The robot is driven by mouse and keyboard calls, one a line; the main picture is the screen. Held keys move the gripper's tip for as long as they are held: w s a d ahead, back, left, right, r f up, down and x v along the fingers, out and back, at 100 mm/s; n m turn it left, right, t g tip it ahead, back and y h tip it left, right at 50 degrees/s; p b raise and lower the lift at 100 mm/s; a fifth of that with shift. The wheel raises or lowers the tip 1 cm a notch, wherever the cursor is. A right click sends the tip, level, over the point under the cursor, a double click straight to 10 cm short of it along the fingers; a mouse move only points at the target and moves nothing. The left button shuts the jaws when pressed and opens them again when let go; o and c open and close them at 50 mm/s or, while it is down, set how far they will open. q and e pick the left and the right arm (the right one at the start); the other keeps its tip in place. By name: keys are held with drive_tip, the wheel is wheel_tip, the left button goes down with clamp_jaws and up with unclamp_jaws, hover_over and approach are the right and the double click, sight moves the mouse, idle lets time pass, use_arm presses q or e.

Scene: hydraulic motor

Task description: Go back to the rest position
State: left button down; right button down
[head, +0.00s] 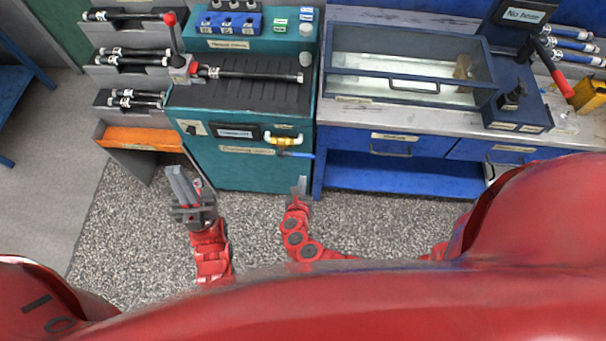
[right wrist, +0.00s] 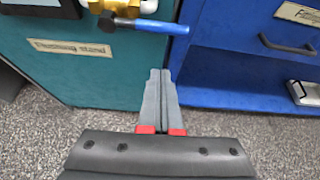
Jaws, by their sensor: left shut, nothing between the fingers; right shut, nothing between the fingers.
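My left gripper (head: 179,186) is shut and empty in the head view. It hangs over the grey floor in front of the teal stand, near the orange tray. My right gripper (head: 302,186) is shut and empty, low in front of the stand's right edge. In the right wrist view its fingers (right wrist: 160,90) are together and point at the gap between the teal stand and the blue bench. Both grippers are apart from the objects on the stand.
The teal stand (head: 240,172) carries a brass valve with a blue handle (head: 285,141) on its front. A blue bench (head: 390,178) with a glass-sided tank (head: 410,96) stands to the right. An orange tray (head: 138,138) is at left. Speckled floor (head: 125,235) is clear.

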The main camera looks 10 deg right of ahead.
drive_tip(key=shift+s+r, duration=0.25)
drive_tip(key=shift+s, duration=0.05)
drive_tip(key=shift+a+f, duration=0.1)
